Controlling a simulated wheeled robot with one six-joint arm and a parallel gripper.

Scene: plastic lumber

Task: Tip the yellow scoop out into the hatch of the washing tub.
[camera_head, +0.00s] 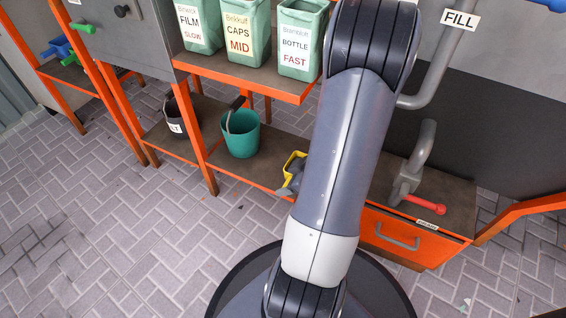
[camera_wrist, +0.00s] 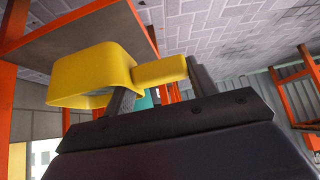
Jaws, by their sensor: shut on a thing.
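The yellow scoop (camera_head: 295,163) shows beside my arm in the head view, low in front of the orange-framed shelving. In the wrist view the scoop (camera_wrist: 92,70) is large and close, with its handle (camera_wrist: 160,70) between my fingers. My gripper (camera_head: 288,186) is shut on the scoop and is partly hidden behind my forearm in the head view. It also shows in the wrist view (camera_wrist: 160,82). I cannot tell whether the scoop holds anything. I cannot make out a hatch; a large grey body (camera_head: 480,125) stands at the right, below a pipe marked FILL.
Three pale green bins (camera_head: 249,38) stand on the upper shelf. A teal bucket (camera_head: 240,135) and a dark bucket (camera_head: 185,125) stand on the lower shelf. A grey pipe with a red handle (camera_head: 425,204) rises above an orange drawer (camera_head: 405,240). The paved floor at left is clear.

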